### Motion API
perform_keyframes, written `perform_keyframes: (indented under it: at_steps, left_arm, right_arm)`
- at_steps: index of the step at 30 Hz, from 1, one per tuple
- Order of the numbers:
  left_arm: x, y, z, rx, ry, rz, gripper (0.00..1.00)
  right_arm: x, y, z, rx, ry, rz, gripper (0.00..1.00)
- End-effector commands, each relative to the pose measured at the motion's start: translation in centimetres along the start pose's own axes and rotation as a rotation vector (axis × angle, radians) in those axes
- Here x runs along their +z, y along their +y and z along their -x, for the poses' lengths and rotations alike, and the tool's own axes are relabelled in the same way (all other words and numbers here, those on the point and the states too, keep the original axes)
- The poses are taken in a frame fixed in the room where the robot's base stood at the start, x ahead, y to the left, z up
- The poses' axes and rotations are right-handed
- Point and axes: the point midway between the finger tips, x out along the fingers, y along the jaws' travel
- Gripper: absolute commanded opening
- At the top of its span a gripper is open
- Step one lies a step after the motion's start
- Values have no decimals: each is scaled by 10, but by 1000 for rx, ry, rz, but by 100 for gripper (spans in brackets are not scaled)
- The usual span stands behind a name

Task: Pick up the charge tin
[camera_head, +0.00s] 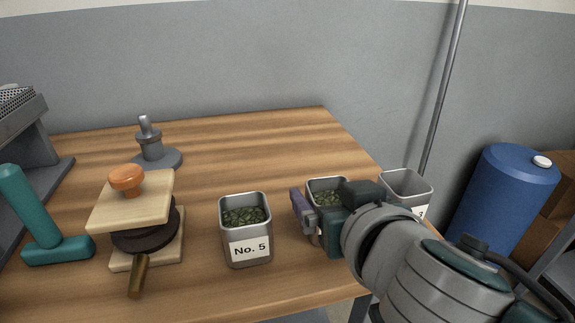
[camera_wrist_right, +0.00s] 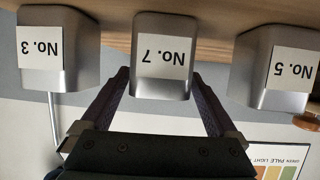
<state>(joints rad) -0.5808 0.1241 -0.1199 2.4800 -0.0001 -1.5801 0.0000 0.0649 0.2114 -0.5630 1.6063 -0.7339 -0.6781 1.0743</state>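Three square metal tins stand on the wooden table. The tin labelled No. 5 (camera_head: 246,252) holds green beans. The middle tin (camera_head: 327,183), also with green beans, is partly hidden by my right gripper (camera_head: 322,218); its No. 7 label (camera_wrist_right: 163,55) shows in the wrist view. The tin labelled No. 3 (camera_wrist_right: 50,50) is on the other side, at right in the head view (camera_head: 407,184). My right gripper is open, its fingers at either side of the No. 7 tin; I cannot tell whether they touch it. No label says "charge tin". My left gripper is not in view.
A wooden press-like stack with an orange knob (camera_head: 127,177), a teal L-shaped object (camera_head: 45,240) and a grey tamper-like piece (camera_head: 149,150) stand left. A blue drum (camera_head: 505,195) is beyond the table's right edge. The table behind the tins is clear.

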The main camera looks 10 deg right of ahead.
Motion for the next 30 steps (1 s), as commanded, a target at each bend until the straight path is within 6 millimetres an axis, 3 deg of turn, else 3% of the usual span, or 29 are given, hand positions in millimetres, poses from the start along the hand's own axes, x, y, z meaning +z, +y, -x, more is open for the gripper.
perform_keyframes:
  at_steps: [2,22,30]
  left_arm:
    - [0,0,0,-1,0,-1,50]
    - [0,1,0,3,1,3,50]
    - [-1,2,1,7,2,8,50]
  right_arm:
    - [0,0,0,0,0,0,84]
    - [0,0,0,1,0,1,9]
    - [-2,0,1,0,1,1,8]
